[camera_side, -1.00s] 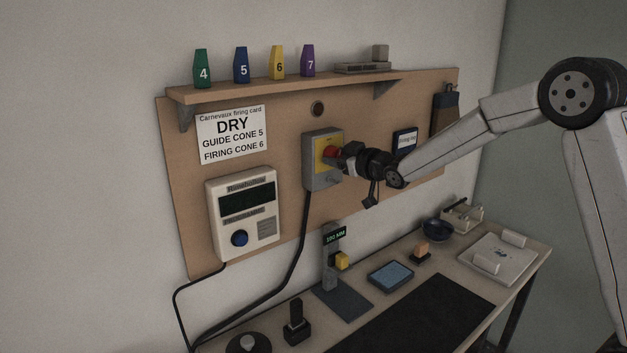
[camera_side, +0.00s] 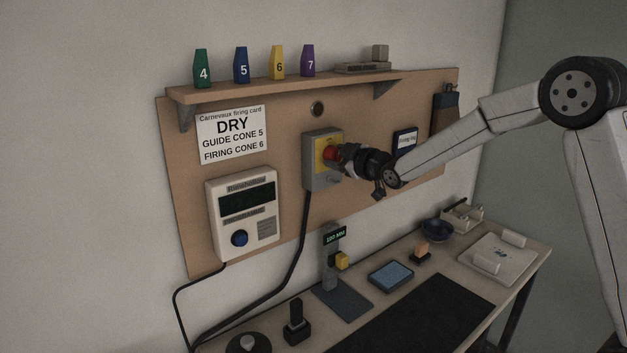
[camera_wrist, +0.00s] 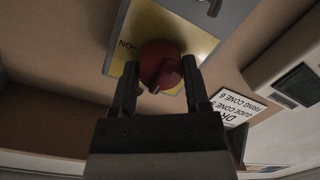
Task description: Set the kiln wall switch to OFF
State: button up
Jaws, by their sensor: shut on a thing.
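The kiln wall switch is a grey box (camera_side: 310,165) with a yellow plate (camera_side: 321,150) and a round red knob (camera_side: 330,153), mounted on the brown wall board. In the wrist view the red knob (camera_wrist: 161,62) sits on the yellow plate (camera_wrist: 143,30), with a dark mark on its face. The lettering "ON" shows upside down left of the knob; no OFF lettering is readable. My gripper (camera_side: 340,155) is at the knob, shut on it. In the wrist view the two fingers of my gripper (camera_wrist: 160,76) stand on either side of the knob.
A cream controller box (camera_side: 244,215) and a white firing card (camera_side: 232,135) hang left of the switch. A shelf (camera_side: 340,85) with numbered cones is above. The bench (camera_side: 500,295) below carries several small items. A black cable runs down from the switch.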

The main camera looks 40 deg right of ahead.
jog(key=o, duration=1.3)
jog(key=shift+c, duration=0.2)
jog(key=shift+s, duration=0.1)
jog(key=s, duration=0.7)
jog(key=shift+s+r, duration=0.3)
jog(key=shift+r, duration=0.15)
